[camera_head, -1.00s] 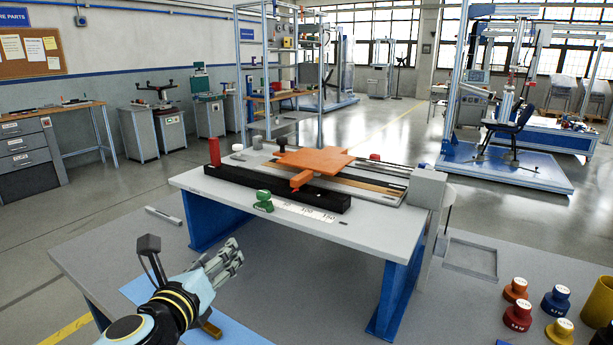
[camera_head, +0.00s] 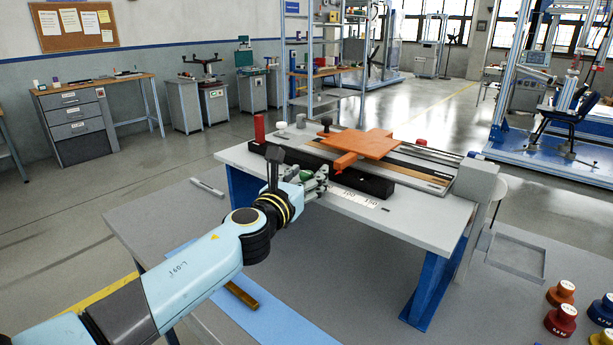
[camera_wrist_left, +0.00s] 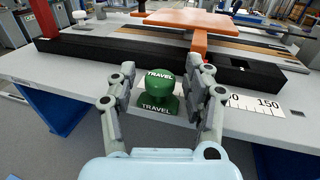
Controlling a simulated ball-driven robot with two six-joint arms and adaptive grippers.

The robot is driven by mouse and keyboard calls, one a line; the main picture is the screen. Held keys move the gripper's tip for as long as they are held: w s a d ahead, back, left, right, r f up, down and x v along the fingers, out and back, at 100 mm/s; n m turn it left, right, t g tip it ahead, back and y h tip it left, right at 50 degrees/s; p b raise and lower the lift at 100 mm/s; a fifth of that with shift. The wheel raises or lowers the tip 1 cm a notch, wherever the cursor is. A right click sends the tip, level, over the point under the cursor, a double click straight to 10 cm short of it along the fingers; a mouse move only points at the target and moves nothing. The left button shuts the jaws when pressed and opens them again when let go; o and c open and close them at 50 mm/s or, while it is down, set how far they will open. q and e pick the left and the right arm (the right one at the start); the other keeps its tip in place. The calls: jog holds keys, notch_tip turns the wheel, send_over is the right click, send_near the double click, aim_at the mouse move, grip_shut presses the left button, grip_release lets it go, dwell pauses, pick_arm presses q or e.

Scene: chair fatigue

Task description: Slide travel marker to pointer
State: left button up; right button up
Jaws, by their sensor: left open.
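The green travel marker (camera_wrist_left: 158,92), a knob on a base lettered TRAVEL, stands on the white printed scale (camera_wrist_left: 255,104) along the front of the raised bench. My left gripper (camera_wrist_left: 158,84) is open, with one finger on each side of the marker; I cannot tell if they touch it. In the head view the left gripper (camera_head: 316,182) hides most of the marker (camera_head: 306,176). The orange pointer (camera_head: 345,161) juts forward from the orange plate (camera_head: 368,144), to the right of the marker. It also shows in the left wrist view (camera_wrist_left: 199,48). My right gripper is out of view.
A black rail (camera_head: 375,184) runs behind the scale. A red cylinder (camera_head: 259,128) stands at its left end and a grey block (camera_head: 477,178) at the bench's right. Several coloured knobs (camera_head: 561,320) and a shallow tray (camera_head: 515,252) are at lower right.

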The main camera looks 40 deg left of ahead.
pick_arm(q)
jog(key=c, duration=0.5)
grip_shut()
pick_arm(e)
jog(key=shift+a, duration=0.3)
